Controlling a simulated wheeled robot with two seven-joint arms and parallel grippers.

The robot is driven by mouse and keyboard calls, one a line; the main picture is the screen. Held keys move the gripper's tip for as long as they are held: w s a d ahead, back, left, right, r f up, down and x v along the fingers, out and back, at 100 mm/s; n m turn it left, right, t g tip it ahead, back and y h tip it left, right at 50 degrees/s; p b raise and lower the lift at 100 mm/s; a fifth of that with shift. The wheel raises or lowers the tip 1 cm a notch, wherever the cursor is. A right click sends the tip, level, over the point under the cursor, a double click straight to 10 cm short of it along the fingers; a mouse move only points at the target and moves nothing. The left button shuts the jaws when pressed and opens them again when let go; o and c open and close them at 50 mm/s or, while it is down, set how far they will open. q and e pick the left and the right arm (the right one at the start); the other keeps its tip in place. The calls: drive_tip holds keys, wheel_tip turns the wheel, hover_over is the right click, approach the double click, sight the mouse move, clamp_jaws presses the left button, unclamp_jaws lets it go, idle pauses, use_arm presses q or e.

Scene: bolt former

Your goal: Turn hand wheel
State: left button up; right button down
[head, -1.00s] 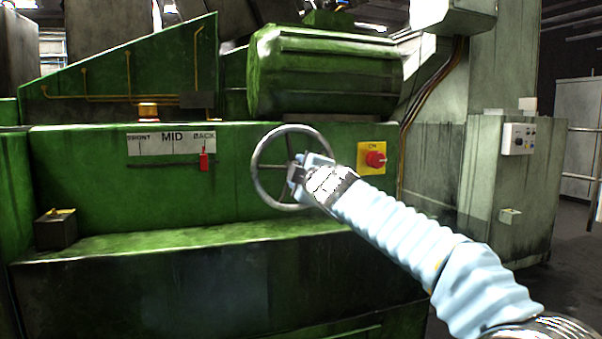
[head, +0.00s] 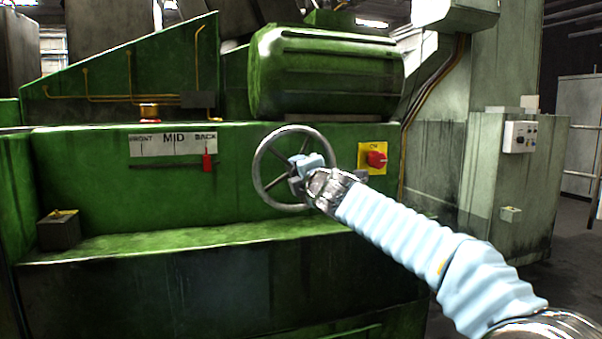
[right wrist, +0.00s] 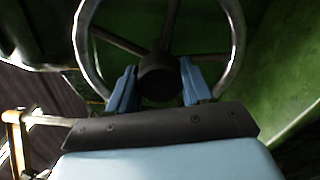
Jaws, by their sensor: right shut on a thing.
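The hand wheel (head: 325,137), a grey metal ring with spokes, is on the front of the green machine (head: 105,195). My right gripper (head: 297,172) is at its centre, partly covering the spokes. In the right wrist view, the two blue fingers (right wrist: 158,75) are shut on the wheel's dark round hub (right wrist: 158,88), one on each side. The rim (right wrist: 238,40) curves around beyond them, with spokes running out from the hub. My left gripper is not in view.
A FRONT-MID-BACK scale (head: 172,144) has a red pointer (head: 207,160) under BACK. A red switch on a yellow plate (head: 376,159) is close right of the wheel, above my right arm. A ledge (head: 190,238) juts out below the wheel.

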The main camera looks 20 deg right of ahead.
drive_tip(key=shift+d+f, duration=0.1)
drive_tip(key=shift+d, duration=0.05)
drive_tip(key=shift+c, duration=2.4)
unclamp_jaws()
drive_tip(key=shift+s, duration=0.3)
drive_tip(key=s+b, duration=0.4)
drive_tip(key=s, duration=0.9)
drive_tip(key=shift+d, duration=0.2)
